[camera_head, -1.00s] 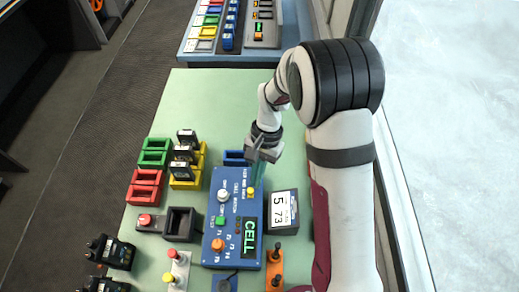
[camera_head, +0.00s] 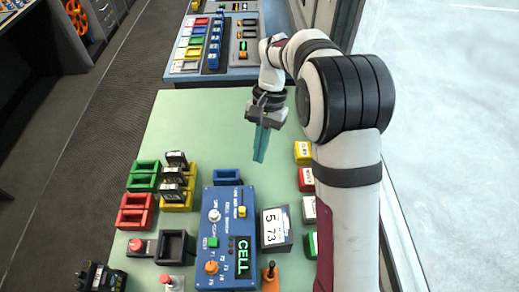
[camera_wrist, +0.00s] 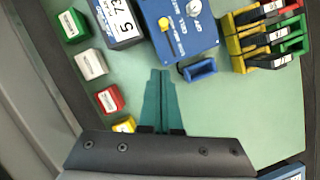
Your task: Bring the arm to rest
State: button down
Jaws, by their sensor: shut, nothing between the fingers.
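My arm reaches from the right side of the head view over the pale green tabletop (camera_head: 190,110). My gripper (camera_head: 259,158) hangs above the clear far part of the table, its teal fingers together and empty, pointing down. In the wrist view the fingers of my gripper (camera_wrist: 160,72) lie side by side, pointing towards the blue panel box (camera_wrist: 178,28). The blue panel box (camera_head: 228,215) has knobs, coloured buttons and a green display reading CELL. A small blue holder (camera_head: 227,177) sits at its far end, apart from my gripper.
Green (camera_head: 143,170), red (camera_head: 137,205) and yellow (camera_head: 180,202) holders stand left of the panel. A display reading 5 73 (camera_head: 275,228) and several coloured blocks (camera_head: 304,152) stand right. Another console (camera_head: 212,50) lies beyond the table. The far tabletop is clear.

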jog(key=s+d+r+t, duration=0.25)
jog(key=s+r, duration=0.55)
jog(key=s, duration=0.4)
jog(key=s+d+f, duration=0.2)
jog(key=s, duration=1.1)
jog(key=shift+s+d+f+t, duration=0.2)
jog(key=shift+s+d+t, duration=0.1)
jog(key=shift+t, duration=0.05)
